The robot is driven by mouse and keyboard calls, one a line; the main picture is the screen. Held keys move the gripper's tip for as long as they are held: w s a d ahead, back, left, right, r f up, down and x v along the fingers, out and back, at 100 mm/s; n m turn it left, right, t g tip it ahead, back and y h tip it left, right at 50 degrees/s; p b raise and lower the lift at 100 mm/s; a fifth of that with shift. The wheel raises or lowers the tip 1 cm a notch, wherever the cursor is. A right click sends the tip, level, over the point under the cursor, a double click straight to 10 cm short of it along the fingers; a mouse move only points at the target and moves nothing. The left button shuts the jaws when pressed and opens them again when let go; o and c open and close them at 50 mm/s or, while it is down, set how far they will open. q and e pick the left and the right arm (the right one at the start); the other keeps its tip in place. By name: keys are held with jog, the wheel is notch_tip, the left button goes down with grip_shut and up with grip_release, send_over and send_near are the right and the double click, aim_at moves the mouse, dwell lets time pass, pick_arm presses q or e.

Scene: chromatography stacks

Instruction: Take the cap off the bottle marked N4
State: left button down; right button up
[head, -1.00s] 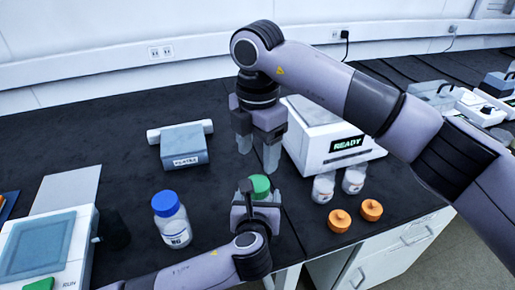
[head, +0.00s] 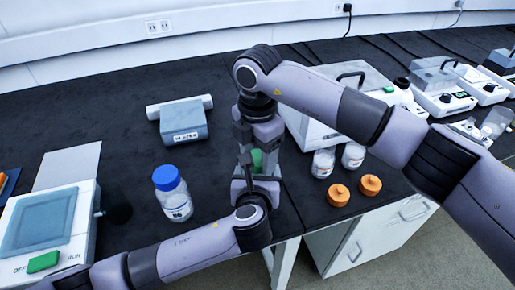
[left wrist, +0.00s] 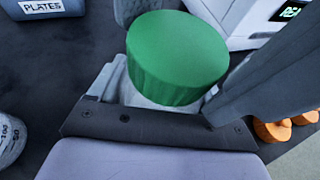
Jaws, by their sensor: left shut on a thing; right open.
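A green-capped bottle stands at the front of the bench, with its green cap (head: 257,160) partly hidden behind my grippers. The cap fills the middle of the left wrist view (left wrist: 177,60) and sits on the bottle. No marking on this bottle can be read. My left gripper (head: 254,187) is shut on the bottle below the cap. My right gripper (head: 258,152) points down from above, open, with its fingers at the cap; I cannot tell if they touch it. A blue-capped bottle (head: 172,195) stands to the left, its label too small to read surely.
Two open jars (head: 323,163) (head: 353,156) stand right of the grippers, with two orange caps (head: 338,195) (head: 370,185) in front of them. A white instrument (head: 305,125) is behind. A grey PLATES box (head: 183,121) lies back left; a panel device (head: 45,225) is front left.

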jog(key=c, duration=0.9)
jog(key=n, duration=0.4)
jog(key=shift+n, duration=0.3)
jog(key=n, duration=0.4)
jog(key=shift+n, duration=0.4)
jog(key=n, duration=0.3)
jog(key=shift+r, duration=0.1)
jog(key=n, duration=0.4)
jog(key=shift+n, duration=0.4)
jog(key=o, duration=1.2)
